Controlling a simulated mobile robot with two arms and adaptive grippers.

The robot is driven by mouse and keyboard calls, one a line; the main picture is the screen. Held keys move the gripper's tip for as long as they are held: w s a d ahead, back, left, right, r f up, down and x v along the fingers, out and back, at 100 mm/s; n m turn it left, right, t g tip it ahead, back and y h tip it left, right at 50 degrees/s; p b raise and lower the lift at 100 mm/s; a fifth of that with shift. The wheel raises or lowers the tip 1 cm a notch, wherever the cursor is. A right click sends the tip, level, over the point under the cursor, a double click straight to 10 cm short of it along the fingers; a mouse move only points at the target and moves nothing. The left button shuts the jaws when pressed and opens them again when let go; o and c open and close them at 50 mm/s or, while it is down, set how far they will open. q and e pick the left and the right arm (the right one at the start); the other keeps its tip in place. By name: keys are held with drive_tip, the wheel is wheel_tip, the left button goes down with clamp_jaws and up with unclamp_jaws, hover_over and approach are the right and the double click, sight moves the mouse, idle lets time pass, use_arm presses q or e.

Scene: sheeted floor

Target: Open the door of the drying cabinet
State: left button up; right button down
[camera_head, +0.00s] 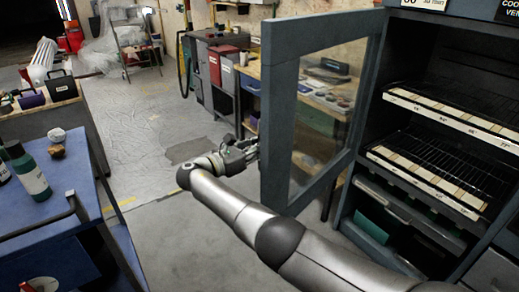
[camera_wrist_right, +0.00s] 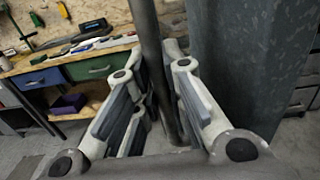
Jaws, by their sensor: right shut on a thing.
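The drying cabinet (camera_head: 400,75) stands at the right, and its grey-framed glass door (camera_head: 276,120) stands wide open, swung out to the left. My right arm reaches across in front of the door from the lower right. My right gripper (camera_head: 246,150) is at the door's outer edge, about mid-height. In the right wrist view, my gripper's fingers (camera_wrist_right: 162,65) are shut around a dark vertical bar handle (camera_wrist_right: 150,30), with the door's grey surface (camera_wrist_right: 235,60) beside it. The handle is mostly hidden in the head view. My left gripper is not in view.
Wire shelves (camera_head: 440,170) show inside the cabinet. A blue cart (camera_head: 75,190) with bottles stands at the left. A workbench (camera_head: 250,70) runs behind the door. The sheeted floor (camera_head: 145,140) between cart and door is largely clear.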

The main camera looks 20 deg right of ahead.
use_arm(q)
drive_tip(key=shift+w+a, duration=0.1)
use_arm(e)
drive_tip(key=shift+w+f, duration=0.1)
drive_tip(key=c, duration=1.5)
unclamp_jaws()
drive_tip(key=shift+a, duration=0.1)
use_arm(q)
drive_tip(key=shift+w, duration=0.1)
use_arm(e)
drive_tip(key=v, duration=0.7)
drive_tip(key=shift+a, duration=0.15)
